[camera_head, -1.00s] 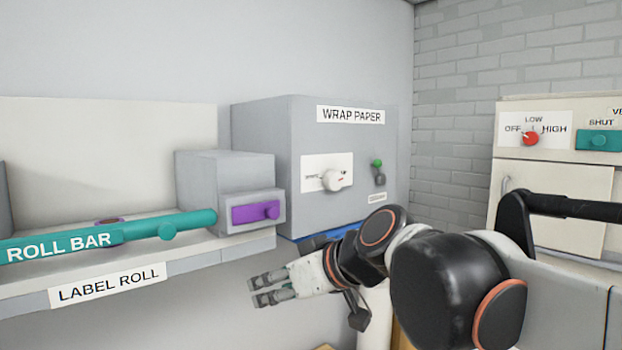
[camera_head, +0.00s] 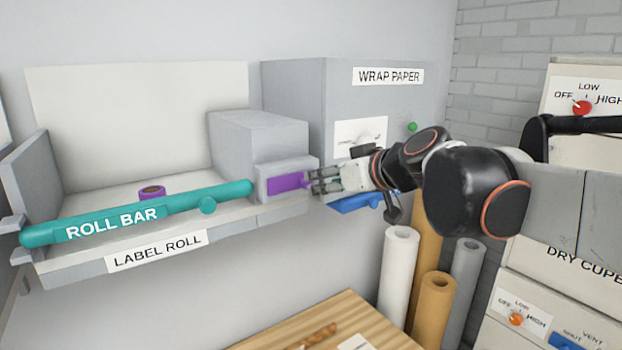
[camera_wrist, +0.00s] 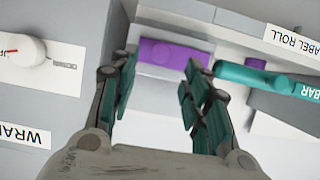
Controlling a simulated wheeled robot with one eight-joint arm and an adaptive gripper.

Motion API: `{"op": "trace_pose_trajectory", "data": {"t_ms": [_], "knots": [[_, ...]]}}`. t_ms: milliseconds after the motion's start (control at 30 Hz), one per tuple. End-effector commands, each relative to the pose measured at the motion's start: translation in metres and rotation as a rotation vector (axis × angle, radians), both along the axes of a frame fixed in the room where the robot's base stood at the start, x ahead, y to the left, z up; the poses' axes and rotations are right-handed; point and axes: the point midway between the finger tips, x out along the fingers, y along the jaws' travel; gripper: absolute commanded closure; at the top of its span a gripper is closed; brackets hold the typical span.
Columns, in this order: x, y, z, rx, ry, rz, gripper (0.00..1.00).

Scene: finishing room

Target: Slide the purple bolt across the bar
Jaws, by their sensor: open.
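The purple bolt (camera_head: 288,183) is a flat slide on the front of a grey block at the right end of the label roll shelf. It also shows in the wrist view (camera_wrist: 172,56), ahead of and between my fingers. The teal roll bar (camera_head: 180,205) lies across the shelf front, its right end just left of the bolt's block. My gripper (camera_head: 316,180) is open and empty at the bolt's right end. In the head view the fingers hide the bolt's knob, and I cannot tell whether they touch it.
A purple ring (camera_head: 152,192) lies on the shelf behind the bar. The grey wrap paper box (camera_head: 295,100) stands right behind my gripper, with a blue part (camera_head: 358,203) below. Paper rolls (camera_head: 398,270) stand beneath, beside a wooden table (camera_head: 310,325).

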Motion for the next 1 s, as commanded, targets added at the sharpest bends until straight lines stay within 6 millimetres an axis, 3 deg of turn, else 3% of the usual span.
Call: {"op": "trace_pose_trajectory", "data": {"t_ms": [400, 833, 867, 1000], "knots": [[0.044, 0.03, -0.021, 0.0, 0.0, 0.0, 0.56], [0.05, 0.034, -0.026, 0.0, 0.0, -0.001, 0.56], [0.05, 0.034, -0.025, 0.0, 0.0, -0.001, 0.59], [0.05, 0.034, -0.025, 0.0, 0.0, -0.001, 0.9]]}}
